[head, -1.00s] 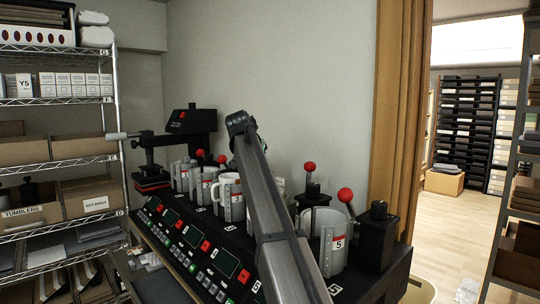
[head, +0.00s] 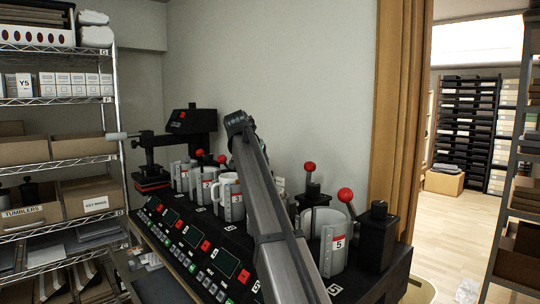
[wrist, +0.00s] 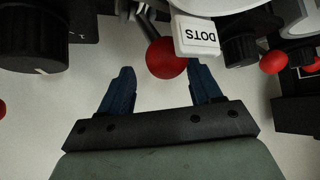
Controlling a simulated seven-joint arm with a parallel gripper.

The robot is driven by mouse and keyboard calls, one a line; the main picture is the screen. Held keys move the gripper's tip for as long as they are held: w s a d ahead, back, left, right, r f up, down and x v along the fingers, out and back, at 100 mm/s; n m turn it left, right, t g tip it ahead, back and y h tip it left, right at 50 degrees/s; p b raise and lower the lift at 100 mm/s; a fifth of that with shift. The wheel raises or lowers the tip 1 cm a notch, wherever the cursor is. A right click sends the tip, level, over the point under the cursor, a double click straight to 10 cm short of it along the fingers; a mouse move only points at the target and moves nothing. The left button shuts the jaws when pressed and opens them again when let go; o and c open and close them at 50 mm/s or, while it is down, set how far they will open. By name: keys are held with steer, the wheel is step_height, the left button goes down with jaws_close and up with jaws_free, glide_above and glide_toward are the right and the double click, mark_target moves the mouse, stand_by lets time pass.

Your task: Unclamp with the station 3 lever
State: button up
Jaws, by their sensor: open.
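In the wrist view my gripper (wrist: 163,84) is open, with its two blue fingers apart. A red ball knob (wrist: 166,58) on a dark lever rod shows just beyond the fingertips, roughly between them, with no contact visible. I cannot tell its station number from this view. A white block marked DOTS (wrist: 197,36) sits right beside the knob. In the head view a white mug (head: 220,183) stands in a metal clamp on the black press bench (head: 175,252). My arm crosses in front of the bench and hides my gripper and the lever by that mug.
Another red ball (wrist: 274,62) and a dark cylinder (wrist: 240,48) stand to the right in the wrist view. A large dark knob (wrist: 32,45) is at upper left. In the head view station 5's lever knob (head: 345,194) is at the right, and wire shelving (head: 60,160) at the left.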

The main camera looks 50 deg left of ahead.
steer(key=shift+s+d+r, duration=0.1)
steer(key=shift+s+r, duration=0.1)
steer(key=shift+r, duration=0.85)
steer(key=shift+s+d+r, duration=0.15)
steer(key=shift+s+r, duration=0.05)
steer(key=shift+r, duration=0.8)
steer(key=shift+s+d+r, duration=0.1)
steer(key=shift+s+r, duration=0.1)
steer(key=shift+r, duration=0.85)
steer(key=shift+s+r, duration=0.1)
steer(key=v, duration=0.5)
steer(key=shift+s+d+r, duration=0.2)
steer(key=shift+d+r, duration=0.05)
steer(key=shift+r, duration=0.05)
